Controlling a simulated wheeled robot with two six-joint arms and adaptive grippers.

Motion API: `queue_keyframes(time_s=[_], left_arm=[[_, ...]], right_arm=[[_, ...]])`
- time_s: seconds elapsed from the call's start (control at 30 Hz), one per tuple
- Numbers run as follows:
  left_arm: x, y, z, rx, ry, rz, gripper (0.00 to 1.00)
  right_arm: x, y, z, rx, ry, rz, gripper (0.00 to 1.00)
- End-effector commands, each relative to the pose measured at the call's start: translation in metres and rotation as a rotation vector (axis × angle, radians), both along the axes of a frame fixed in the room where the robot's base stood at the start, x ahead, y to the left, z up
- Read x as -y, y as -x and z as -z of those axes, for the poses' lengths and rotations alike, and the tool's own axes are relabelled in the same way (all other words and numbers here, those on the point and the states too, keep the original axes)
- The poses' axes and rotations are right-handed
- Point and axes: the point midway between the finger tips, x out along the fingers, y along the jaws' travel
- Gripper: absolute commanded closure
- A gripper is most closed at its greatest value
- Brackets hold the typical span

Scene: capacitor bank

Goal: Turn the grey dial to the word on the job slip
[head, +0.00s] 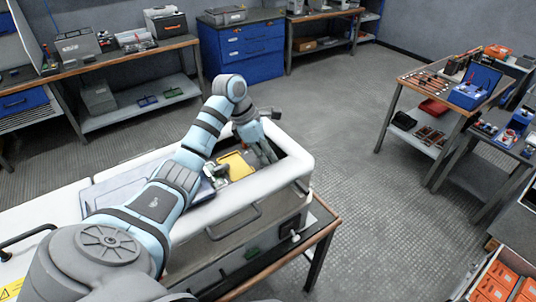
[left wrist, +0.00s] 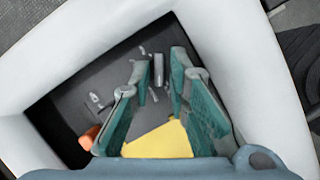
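My left gripper (head: 268,152) reaches down into an open box with a thick white rim (head: 297,150). In the left wrist view its two teal fingers (left wrist: 161,62) are spread apart. A small grey upright piece (left wrist: 158,68) shows between the fingertips, and I cannot tell whether it is the grey dial or whether a finger touches it. A flat yellow piece (left wrist: 160,140) lies inside the box and also shows in the head view (head: 236,165). No word is readable on it. I cannot make out the job slip. My right gripper is not in view.
Small grey parts (left wrist: 97,101) and an orange piece (left wrist: 88,138) are inside the box. The white rim surrounds the gripper closely. Workbenches (head: 125,58) stand at the back, and a tool table (head: 428,80) stands at right. The floor between is clear.

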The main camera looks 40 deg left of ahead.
Motion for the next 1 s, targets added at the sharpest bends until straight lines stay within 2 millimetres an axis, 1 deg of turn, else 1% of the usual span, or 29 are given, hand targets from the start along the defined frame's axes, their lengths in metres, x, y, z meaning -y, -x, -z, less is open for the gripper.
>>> queue_keyframes(time_s=[0.07,0.17,0.2,0.47,0.67,0.87,1.0], left_arm=[[0.000,0.000,0.000,0.000,0.000,0.000,0.84],[0.000,0.000,0.000,0.000,0.000,0.000,0.98],[0.000,0.000,0.000,0.000,0.000,0.000,1.00],[0.001,-0.001,0.000,-0.001,0.001,0.006,1.00],[0.001,-0.001,0.000,0.000,0.002,0.051,1.00],[0.000,-0.002,0.001,0.000,0.002,0.163,1.00],[0.000,-0.003,0.001,0.000,0.004,0.269,1.00]], right_arm=[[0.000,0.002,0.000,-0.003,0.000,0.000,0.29],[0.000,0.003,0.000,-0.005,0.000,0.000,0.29],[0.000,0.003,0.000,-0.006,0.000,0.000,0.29],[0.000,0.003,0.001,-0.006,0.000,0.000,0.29],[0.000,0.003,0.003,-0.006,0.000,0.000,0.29],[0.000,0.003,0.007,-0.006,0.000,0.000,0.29],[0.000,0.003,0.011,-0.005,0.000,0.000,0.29]])
